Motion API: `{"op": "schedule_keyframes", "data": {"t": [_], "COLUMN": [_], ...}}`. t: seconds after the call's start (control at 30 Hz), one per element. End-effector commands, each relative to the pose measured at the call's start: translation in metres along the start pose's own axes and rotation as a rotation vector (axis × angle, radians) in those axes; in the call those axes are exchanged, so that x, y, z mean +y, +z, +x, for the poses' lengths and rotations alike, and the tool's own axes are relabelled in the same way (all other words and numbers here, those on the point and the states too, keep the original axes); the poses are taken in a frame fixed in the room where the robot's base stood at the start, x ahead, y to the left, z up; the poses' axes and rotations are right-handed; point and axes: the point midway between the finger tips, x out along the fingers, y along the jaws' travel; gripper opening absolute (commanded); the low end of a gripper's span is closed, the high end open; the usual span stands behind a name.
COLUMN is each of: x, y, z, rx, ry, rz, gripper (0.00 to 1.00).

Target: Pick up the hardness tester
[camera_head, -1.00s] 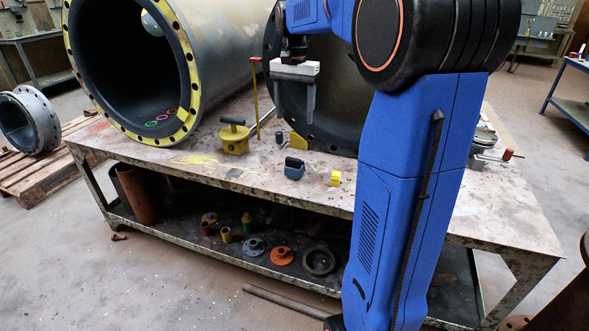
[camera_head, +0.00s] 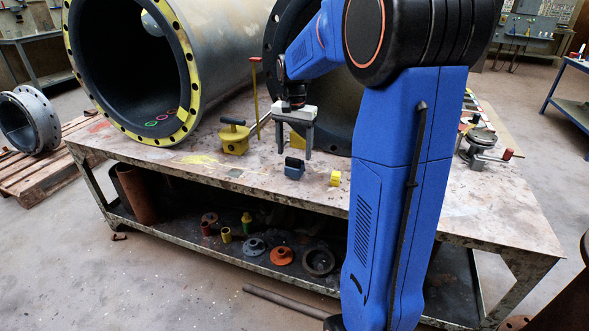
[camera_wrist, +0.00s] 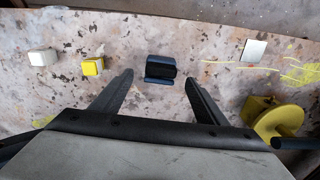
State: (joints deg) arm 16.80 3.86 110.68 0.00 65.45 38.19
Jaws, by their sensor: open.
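A small blue block with a dark top, which looks like the hardness tester (camera_head: 294,169), stands on the workbench (camera_head: 262,182) near its front edge. In the wrist view the tester (camera_wrist: 160,69) sits upright and clear of its neighbours. My gripper (camera_head: 294,153) is open and points down above the bench, close to and slightly above the tester. In the wrist view the gripper's fingers (camera_wrist: 159,82) are spread wider than the tester, which appears centred between them and just beyond the tips. Nothing is held.
A yellow block (camera_head: 335,178) stands right of the tester. A yellow device with a black handle (camera_head: 234,138) is to the left. Large flanged pipes (camera_head: 185,75) stand behind, one close behind my gripper. A white block (camera_wrist: 42,58) shows in the wrist view.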

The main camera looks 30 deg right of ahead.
Motion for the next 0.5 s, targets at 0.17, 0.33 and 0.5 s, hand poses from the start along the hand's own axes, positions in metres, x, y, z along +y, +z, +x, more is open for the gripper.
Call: {"op": "schedule_keyframes", "data": {"t": [0.17,0.33,0.5], "x": [0.0,-0.001,-0.001], "y": [0.003,0.003,0.003], "z": [0.026,0.042,0.044], "rx": [-0.002,-0.001,-0.001], "ry": [0.002,0.001,0.001], "rz": [0.0,0.0,0.0], "gripper": [0.67,0.67,0.67]}}
